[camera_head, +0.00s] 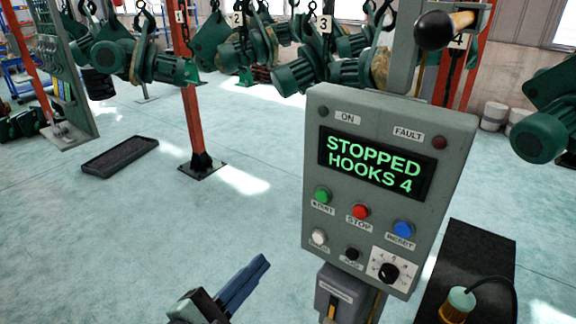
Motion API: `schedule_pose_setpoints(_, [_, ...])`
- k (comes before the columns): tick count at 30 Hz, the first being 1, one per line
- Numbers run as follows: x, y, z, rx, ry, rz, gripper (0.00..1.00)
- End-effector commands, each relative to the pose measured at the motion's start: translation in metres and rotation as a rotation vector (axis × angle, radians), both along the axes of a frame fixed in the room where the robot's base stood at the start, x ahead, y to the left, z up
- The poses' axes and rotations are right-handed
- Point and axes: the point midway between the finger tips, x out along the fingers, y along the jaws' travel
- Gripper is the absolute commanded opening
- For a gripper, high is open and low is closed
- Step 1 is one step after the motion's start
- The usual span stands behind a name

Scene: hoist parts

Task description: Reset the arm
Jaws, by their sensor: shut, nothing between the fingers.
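My gripper (262,263) shows at the bottom, left of the control panel. Its blue fingers are shut with nothing between them and point up and to the right. It is apart from the panel in the picture. The grey control panel (452,150) has a lit display (375,165) reading "STOPPED HOOKS 4". Below the display are a green button (323,195), a red STOP button (361,211) and a blue RESET button (403,229). Lower down are a white button (319,236), a black button (352,254) and a rotary knob (389,272).
A black-knobbed lever (435,30) stands above the panel. Several green hoists (130,60) hang on hooks behind. A red post (197,110) stands left of centre, a dark tray (120,155) lies on the floor. A dark mat (478,250) is at right. The left floor is mostly clear.

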Motion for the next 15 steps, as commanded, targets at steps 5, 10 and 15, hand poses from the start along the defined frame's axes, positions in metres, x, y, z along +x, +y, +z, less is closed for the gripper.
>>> schedule_pose_setpoints(5, [0.032,-0.009,0.070,0.545,-0.337,0.097,0.00])
schedule_pose_setpoints(10, [0.036,-0.023,0.175,1.163,-0.716,0.303,0.00])
schedule_pose_setpoints(15, [-0.003,-0.040,0.281,1.709,-0.986,0.630,0.00])
